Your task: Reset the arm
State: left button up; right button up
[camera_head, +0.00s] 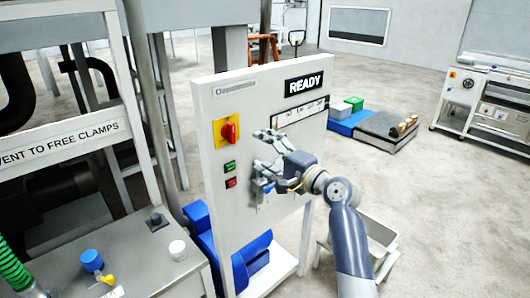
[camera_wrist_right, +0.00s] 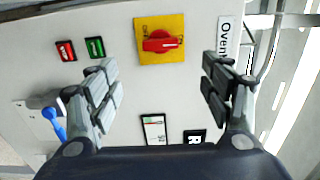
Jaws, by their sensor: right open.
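My right gripper (camera_head: 264,158) is in front of the white control panel (camera_head: 222,102) in the head view, with its fingers spread and nothing between them. In the right wrist view my right gripper (camera_wrist_right: 160,98) is open, facing the panel, with the red rotary switch on its yellow plate (camera_wrist_right: 163,40) showing between and beyond the fingertips. The red switch (camera_head: 229,131) is left of the gripper in the head view. The green button (camera_head: 230,166) and red button (camera_head: 231,183) sit below the switch. My left gripper is not in view.
The panel has a READY sign (camera_head: 304,84). A grey bench (camera_head: 130,262) with a blue-capped item (camera_head: 92,260) stands at left. A white container (camera_head: 375,238) is beside my right arm. A pallet with boxes (camera_head: 372,128) lies behind. Open floor is at right.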

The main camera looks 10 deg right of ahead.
dwell(0.5)
